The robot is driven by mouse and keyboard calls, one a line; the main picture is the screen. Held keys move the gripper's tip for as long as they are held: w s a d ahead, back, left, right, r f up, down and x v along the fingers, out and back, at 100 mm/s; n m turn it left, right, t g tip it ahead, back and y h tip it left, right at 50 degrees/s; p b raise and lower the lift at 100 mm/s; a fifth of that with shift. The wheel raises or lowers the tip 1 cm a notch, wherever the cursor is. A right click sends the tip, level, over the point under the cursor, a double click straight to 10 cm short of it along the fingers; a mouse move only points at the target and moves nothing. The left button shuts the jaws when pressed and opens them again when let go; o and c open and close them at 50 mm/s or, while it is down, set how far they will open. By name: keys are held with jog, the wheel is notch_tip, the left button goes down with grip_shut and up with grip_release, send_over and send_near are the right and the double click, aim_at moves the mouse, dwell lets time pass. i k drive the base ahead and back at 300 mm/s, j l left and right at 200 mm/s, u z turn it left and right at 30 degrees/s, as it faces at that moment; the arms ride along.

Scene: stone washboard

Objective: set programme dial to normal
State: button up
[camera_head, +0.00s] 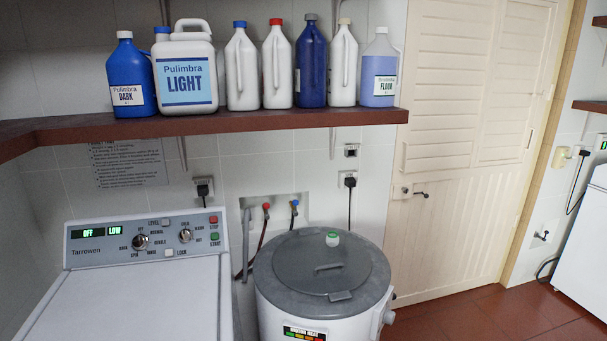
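A white top-loading Tarrowen washing machine (130,295) stands at the lower left. The dial's pointer is too small to read. The panel display (96,232) reads OFF and LOW. A second, smaller dial (186,236) sits to the right. A red STOP button (213,220) and a green START button (214,237) are at the panel's right end. My gripper is not in view.
A brown shelf (230,124) with several detergent bottles overhangs the panel. A round tub with a grey lid (322,262) stands close on the machine's right. Red floor (490,310) is open before the cream door (450,240). Another white appliance (585,235) is at far right.

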aim_at(139, 242)
jog(key=u, duration=1.3)
